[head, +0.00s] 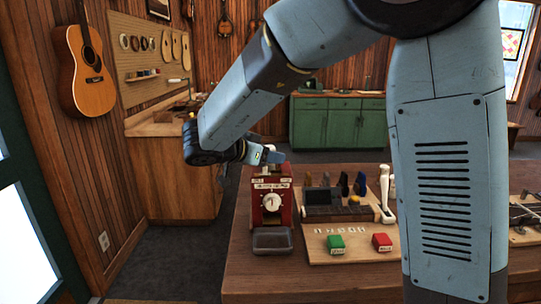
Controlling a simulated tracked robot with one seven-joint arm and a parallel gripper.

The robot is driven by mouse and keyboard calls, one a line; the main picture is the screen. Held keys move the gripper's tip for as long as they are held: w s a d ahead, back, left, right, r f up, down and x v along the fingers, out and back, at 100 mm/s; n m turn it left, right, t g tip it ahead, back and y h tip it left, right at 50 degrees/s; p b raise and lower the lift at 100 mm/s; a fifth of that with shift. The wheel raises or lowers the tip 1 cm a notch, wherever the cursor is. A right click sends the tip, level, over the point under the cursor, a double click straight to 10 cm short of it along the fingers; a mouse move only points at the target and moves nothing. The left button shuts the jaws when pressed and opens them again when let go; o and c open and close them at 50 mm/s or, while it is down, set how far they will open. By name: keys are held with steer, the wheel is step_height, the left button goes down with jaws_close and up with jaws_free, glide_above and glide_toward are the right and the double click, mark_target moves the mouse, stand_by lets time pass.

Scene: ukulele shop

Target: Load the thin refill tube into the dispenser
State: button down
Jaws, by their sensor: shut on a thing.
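The dispenser is a red box (286,207) with a round pale dial on its front, standing near the left end of the wooden table. A grey tray (272,240) sits at its foot. My gripper (270,156) is above and just behind the dispenser's top, at the end of my blue-grey arm. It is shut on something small. The held thing is too small and too hidden to make out, so I cannot tell if it is the thin refill tube. I cannot tell if the gripper touches the dispenser.
Right of the dispenser, a dark organiser (323,206) holds upright tools beside a white-handled device (386,191). The table's front-left surface (245,277) is clear. My arm hides the table's middle.

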steer(key=shift+r, duration=1.05)
stand_by(2.3)
steer(key=shift+f, duration=0.85)
stand_by(1.0)
steer(key=c, duration=0.9)
jaws_free()
steer(key=v, duration=1.1)
